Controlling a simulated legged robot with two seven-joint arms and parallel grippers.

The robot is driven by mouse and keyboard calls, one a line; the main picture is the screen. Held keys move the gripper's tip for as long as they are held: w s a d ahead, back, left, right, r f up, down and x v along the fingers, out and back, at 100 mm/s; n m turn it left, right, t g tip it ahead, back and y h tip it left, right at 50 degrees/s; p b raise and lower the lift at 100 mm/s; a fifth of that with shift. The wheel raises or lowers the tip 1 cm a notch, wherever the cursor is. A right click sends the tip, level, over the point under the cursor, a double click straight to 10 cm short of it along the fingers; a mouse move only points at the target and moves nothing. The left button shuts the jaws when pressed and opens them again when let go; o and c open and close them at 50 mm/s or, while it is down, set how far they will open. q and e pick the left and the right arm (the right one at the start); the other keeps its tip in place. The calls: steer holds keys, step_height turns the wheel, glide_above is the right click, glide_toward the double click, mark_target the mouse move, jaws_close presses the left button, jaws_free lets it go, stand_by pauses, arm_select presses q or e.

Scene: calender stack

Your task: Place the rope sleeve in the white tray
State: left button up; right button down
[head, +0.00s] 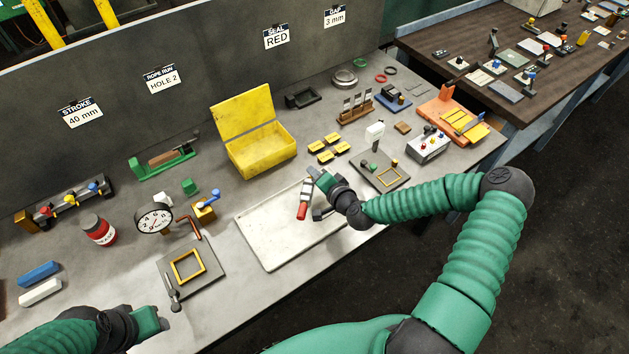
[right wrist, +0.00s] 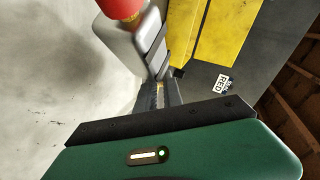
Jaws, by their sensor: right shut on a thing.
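The white tray (head: 275,240) lies flat at the front middle of the bench, and its visible surface is bare. My right gripper (head: 316,181) is over the tray's far right part, shut on a small grey piece with a red end (head: 303,208), which I take to be the rope sleeve. The red end points down toward the front in the head view. In the right wrist view the grey body and red end (right wrist: 122,8) show at the top, at the jaws (right wrist: 160,85). Whether it touches the tray is unclear. My left gripper (head: 160,320) is low at the left, its jaws unclear.
An open yellow box (head: 262,152) stands behind the tray. A plate with a yellow frame (head: 188,265) and a dial gauge (head: 154,219) are left of it. A dark plate (head: 385,170) with small parts and several yellow blocks (head: 328,148) lie to the right and behind.

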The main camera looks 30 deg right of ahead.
mark_target(312, 184)
steer(key=a+f, duration=0.2)
steer(key=a, duration=0.1)
steer(key=shift+s+f, duration=0.2)
steer(key=shift+f, duration=0.05)
steer(key=shift+w, duration=0.1)
steer(key=c, duration=1.9)
jaws_free()
steer(key=shift+d+f, duration=0.2)
steer(key=shift+o, duration=0.7)
steer(key=shift+d+f, duration=0.1)
steer(key=shift+d, duration=0.5)
steer(key=shift+s+a+r, duration=0.2)
steer(key=shift+s+a, duration=0.05)
steer(key=shift+s, duration=0.05)
steer(key=v, duration=1.1)
steer(key=shift+s+r, duration=0.15)
steer(key=shift+s, duration=0.1)
arm_select(q)
steer(key=shift+s+a+f, duration=0.1)
steer(key=shift+a+f, duration=0.2)
steer(key=shift+a, duration=0.55)
steer(key=shift+a, duration=0.15)
arm_select(e)
steer(key=shift+a, duration=0.1)
